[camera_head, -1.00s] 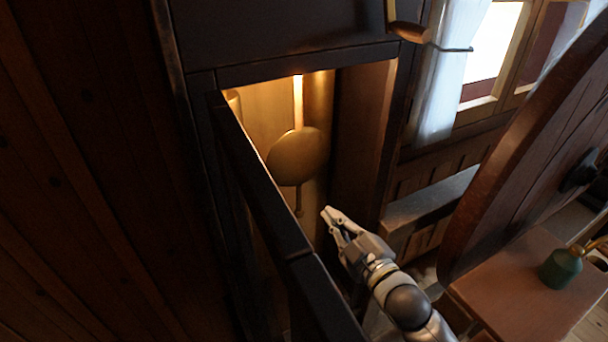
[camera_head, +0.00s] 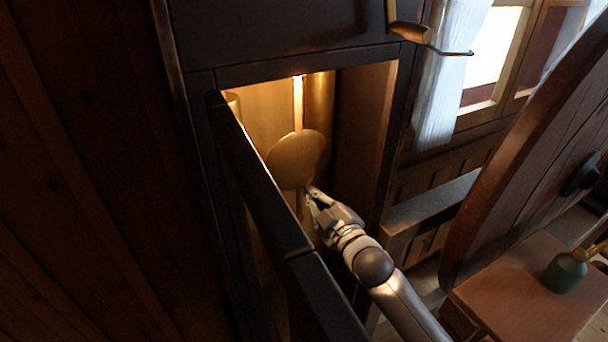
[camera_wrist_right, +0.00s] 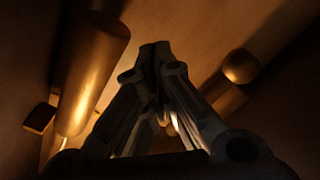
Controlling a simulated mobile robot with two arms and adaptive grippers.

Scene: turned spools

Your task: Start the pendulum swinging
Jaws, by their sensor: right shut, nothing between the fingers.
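The pendulum has a round brass bob (camera_head: 297,159) on a pale rod (camera_head: 298,98), hanging inside a lit, dark wooden clock case (camera_head: 190,120). My right gripper (camera_head: 308,190) reaches into the case opening from the lower right. Its fingertips are at the lower right edge of the bob in the head view; I cannot tell whether they touch it. In the right wrist view the gripper (camera_wrist_right: 157,50) has its fingers closed together with nothing between them. The bob is not clearly identifiable there. My left gripper is not in view.
The case's open dark door (camera_head: 262,185) stands to the left of my right arm. Brass cylinders, one of them in the right wrist view (camera_wrist_right: 92,75), hang in the case. A round wooden tabletop edge (camera_head: 520,150) and a green pot (camera_head: 564,271) are at the right.

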